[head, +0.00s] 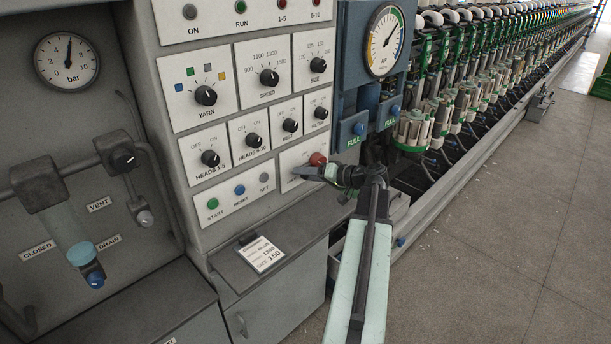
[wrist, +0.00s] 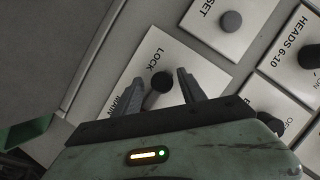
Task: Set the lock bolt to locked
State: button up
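The lock plate (wrist: 196,70) fills the middle of the wrist view, lettered LOCK at one end; a second label by the left finger is partly covered. The dark lock bolt knob (wrist: 158,86) stands on the plate, its position relative to the labels unclear. My gripper (wrist: 159,78) is open, with one finger on each side of the knob and a gap at least on the right. In the head view my gripper (head: 310,172) is at the lock plate (head: 292,160), hiding the bolt there.
A red button (head: 317,159) sits just above my gripper. The START, RESET and SET buttons (head: 239,190) are to the left. Dial knobs such as BELT (head: 290,125) are above. A label card (head: 262,254) lies on the ledge below.

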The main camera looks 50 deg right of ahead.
jog(key=p+v, duration=0.2)
jog(key=v, duration=0.6)
jog(key=shift+w+f, duration=0.1)
